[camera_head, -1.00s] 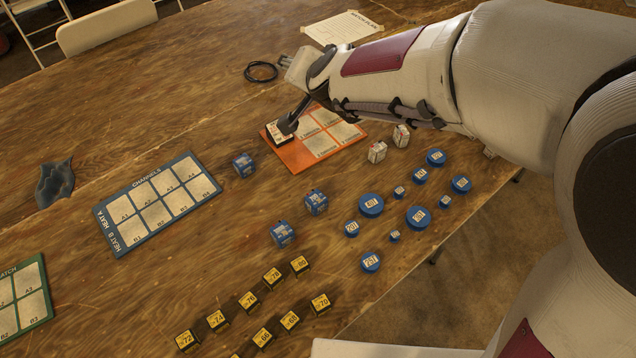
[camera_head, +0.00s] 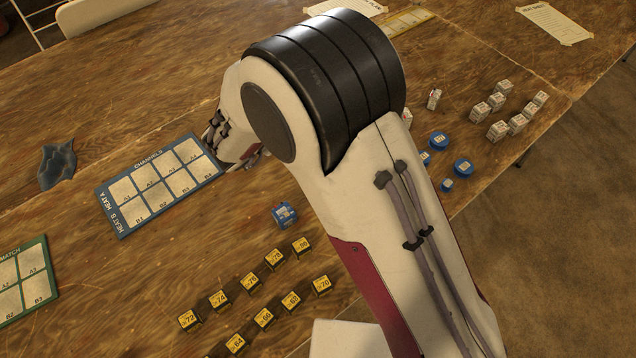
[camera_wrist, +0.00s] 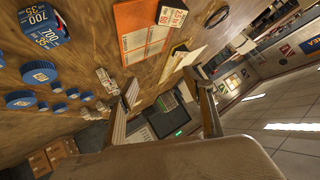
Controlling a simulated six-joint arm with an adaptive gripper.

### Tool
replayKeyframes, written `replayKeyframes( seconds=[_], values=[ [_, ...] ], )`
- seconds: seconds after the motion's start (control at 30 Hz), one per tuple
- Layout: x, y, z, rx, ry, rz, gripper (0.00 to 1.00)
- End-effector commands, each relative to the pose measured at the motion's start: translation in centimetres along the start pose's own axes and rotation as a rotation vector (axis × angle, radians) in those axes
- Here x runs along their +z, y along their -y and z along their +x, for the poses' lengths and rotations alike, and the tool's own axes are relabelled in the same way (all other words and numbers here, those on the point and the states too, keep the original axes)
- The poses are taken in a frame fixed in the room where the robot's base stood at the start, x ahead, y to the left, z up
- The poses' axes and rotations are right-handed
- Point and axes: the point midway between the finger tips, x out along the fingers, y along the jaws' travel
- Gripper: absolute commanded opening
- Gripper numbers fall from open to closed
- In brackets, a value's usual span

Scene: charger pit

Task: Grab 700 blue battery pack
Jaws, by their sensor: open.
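A blue battery pack (camera_wrist: 42,28) with a white label reading 700 and 35 is at the upper left of the wrist view.
A white-topped block (camera_wrist: 172,16) sits on the orange mat (camera_wrist: 132,14). Blue discs (camera_wrist: 39,72) lie beside the packs. The blue-bordered channels board (camera_head: 118,224) is at left, black-and-yellow blocks (camera_head: 251,281) at front, white blocks (camera_head: 498,130) at right. Bare wood lies between board and blocks.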

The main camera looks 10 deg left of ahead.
Motion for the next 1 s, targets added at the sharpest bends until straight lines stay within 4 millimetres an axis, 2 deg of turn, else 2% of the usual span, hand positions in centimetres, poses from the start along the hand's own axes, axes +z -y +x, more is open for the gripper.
replayKeyframes(
  seconds=[0.03, 0.27, 0.6, 0.8, 1.0],
  values=[
    [1.3, -0.6, 0.2, 0.026, -0.013, -0.01, 0.51],
    [5.6, -3.9, 0.5, 0.157, -0.095, -0.048, 0.51],
    [11.0, -9.6, -0.8, 0.346, -0.228, -0.135, 0.51],
    [12.6, -11.8, -1.8, 0.415, -0.282, -0.173, 0.51],
    [13.0, -12.5, -2.1, 0.436, -0.298, -0.183, 0.51]
  ],
)
